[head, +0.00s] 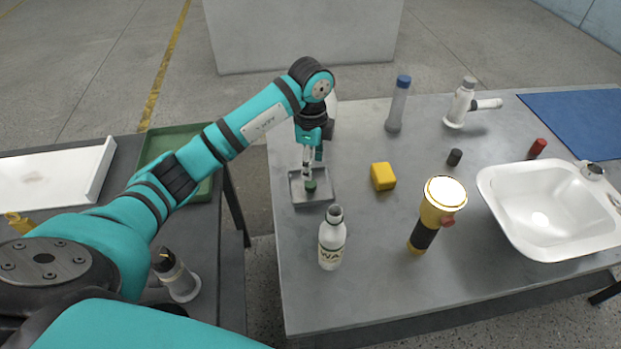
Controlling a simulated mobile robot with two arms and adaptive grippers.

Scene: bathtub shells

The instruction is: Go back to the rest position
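My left arm reaches in from the left across to the right-hand table. Its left gripper (309,176) points down over a small grey square tray (315,198) near the table's left edge. A small dark green piece (310,187) shows right at the fingertips, inside the tray's outline. I cannot tell whether the fingers touch it, or whether they are open or shut. My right gripper is not in view.
Near the tray stand a white bottle (332,240), yellow block (383,176) and yellow flashlight (437,212). Behind is a blue-capped bottle (397,105); at right are a white sink (545,205) and blue mat (580,125). A green tray (172,142) lies on the left table.

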